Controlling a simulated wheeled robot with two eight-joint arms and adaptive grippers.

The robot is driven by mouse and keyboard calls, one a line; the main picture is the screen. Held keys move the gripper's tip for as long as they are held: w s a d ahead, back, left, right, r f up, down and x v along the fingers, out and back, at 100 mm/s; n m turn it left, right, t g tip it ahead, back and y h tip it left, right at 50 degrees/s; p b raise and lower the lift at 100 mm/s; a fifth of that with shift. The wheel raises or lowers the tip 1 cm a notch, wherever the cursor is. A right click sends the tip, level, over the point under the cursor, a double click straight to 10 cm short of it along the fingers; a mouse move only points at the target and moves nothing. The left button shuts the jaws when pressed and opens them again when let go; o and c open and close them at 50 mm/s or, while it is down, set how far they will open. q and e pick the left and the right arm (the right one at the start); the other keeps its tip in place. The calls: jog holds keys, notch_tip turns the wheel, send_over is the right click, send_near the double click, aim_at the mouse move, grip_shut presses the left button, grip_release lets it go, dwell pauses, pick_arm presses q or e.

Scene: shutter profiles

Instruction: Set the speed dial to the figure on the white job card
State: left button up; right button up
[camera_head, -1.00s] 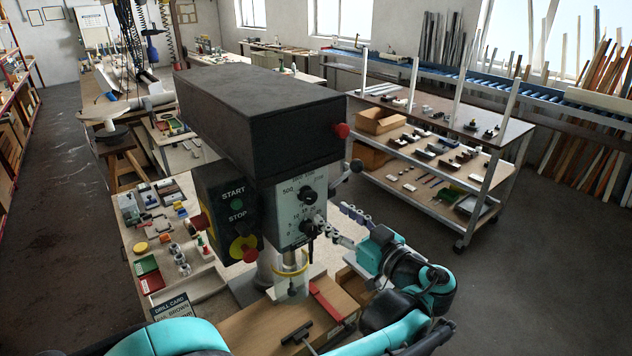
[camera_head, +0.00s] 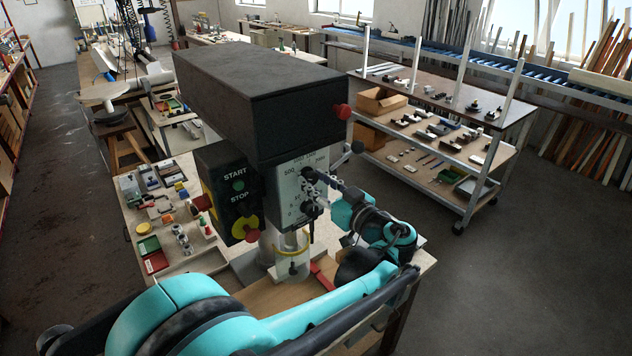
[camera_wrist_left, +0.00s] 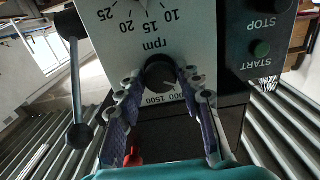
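The speed dial is the upper black knob (camera_head: 308,174) on the pale front plate (camera_head: 288,186) of the drill press. It shows in the left wrist view (camera_wrist_left: 159,72) beside "rpm" and the figures 1000 and 1500, upside down. I cannot tell its setting for sure. My left gripper (camera_wrist_left: 160,80) is open, one finger on each side of the knob, with small gaps visible. In the head view the left gripper (camera_head: 318,186) reaches the plate from the right. A lower scale with figures from 10 to 25 is partly visible. No readable white job card shows. My right gripper is out of view.
The START/STOP box (camera_head: 234,195) with a yellow and red switch is left of the plate. A red knob (camera_head: 341,111) and a dark ball-ended lever (camera_head: 357,147) stick out on the right. The bench (camera_head: 190,260) holds small parts. A shelf trolley (camera_head: 440,150) stands behind.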

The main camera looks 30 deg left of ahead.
pick_arm(q)
jog(key=c, duration=0.5)
jog(key=shift+m, duration=0.4)
jog(key=m, duration=0.2)
jog(key=shift+m+b, duration=0.3)
jog(key=shift+b, duration=0.1)
jog(key=m, duration=0.3)
jog(key=shift+m+b, duration=0.3)
jog(key=shift+b, duration=0.05)
jog(key=m, duration=0.4)
jog(key=shift+m+b, duration=0.3)
jog(key=shift+b, duration=0.05)
jog(key=m, duration=0.4)
jog(key=shift+m, duration=0.3)
